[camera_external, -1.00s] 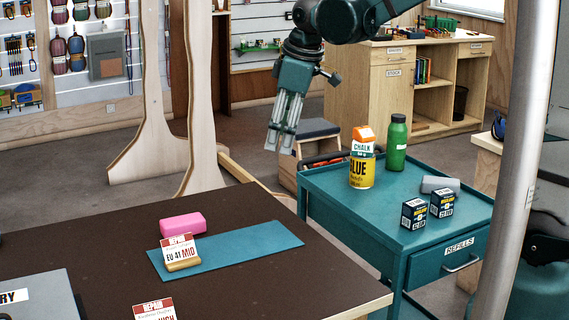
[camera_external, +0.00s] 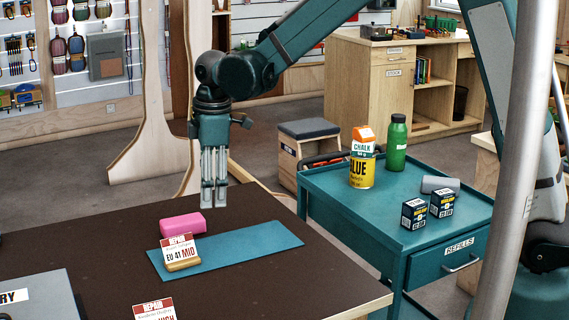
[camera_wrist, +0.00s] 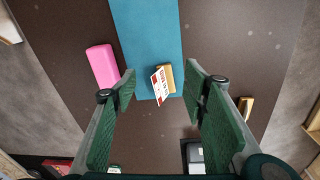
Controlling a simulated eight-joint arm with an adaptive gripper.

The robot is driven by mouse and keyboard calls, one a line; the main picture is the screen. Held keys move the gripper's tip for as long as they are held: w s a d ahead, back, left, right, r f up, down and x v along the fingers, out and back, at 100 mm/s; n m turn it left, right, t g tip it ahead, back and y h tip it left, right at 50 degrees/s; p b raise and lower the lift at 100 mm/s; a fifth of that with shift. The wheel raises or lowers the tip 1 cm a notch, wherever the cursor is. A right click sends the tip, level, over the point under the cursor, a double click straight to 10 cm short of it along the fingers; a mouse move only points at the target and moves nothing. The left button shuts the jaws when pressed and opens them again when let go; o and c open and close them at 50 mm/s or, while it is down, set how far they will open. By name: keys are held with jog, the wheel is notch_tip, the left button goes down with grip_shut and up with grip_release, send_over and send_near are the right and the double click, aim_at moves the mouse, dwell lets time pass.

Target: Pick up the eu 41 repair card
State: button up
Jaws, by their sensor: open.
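The EU 41 repair card (camera_external: 179,249) is a small white and red card reading "EU 41 MID". It stands tilted in a wooden holder (camera_external: 184,266) on the blue mat (camera_external: 262,243). In the wrist view the card (camera_wrist: 160,88) lies in the space ahead of the fingers, with its holder beside it. My gripper (camera_external: 214,203) points down above the table, up and to the right of the card in the external view. It is open and empty. In the wrist view its two green-padded fingers (camera_wrist: 162,82) stand wide apart, clear of the card.
A pink block (camera_external: 183,224) lies just behind the card, beside the mat. A second repair card (camera_external: 154,310) stands near the front edge of the picture. A grey box (camera_external: 40,298) is at the front left. A teal trolley (camera_external: 320,195) with bottles and boxes stands right.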

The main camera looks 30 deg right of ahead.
aim_at(183, 258)
jog(key=a+f+n, duration=0.1)
jog(key=a+f, duration=0.1)
jog(key=f, duration=0.1)
jog(key=a+f+n, duration=0.1)
jog(key=a+f, duration=0.5)
jog(key=shift+w+a+n+g, duration=0.1)
jog(key=shift+w+n+g, duration=0.2)
jog(key=shift+n+g, duration=0.1)
jog(key=shift+f+b, duration=0.1)
jog(key=shift+b, duration=0.2)
jog(key=shift+f, duration=1.15)
jog(key=shift+f, duration=0.1)
jog(key=shift+w+f+b, duration=0.15)
jog(key=shift+f+b, duration=0.15)
jog(key=shift+f, duration=0.95)
jog(key=shift+w+f+b, duration=0.1)
jog(key=shift+f+b, duration=0.15)
jog(key=shift+f, duration=1)
jog(key=shift+c, duration=0.4)
jog(key=c, duration=0.9)
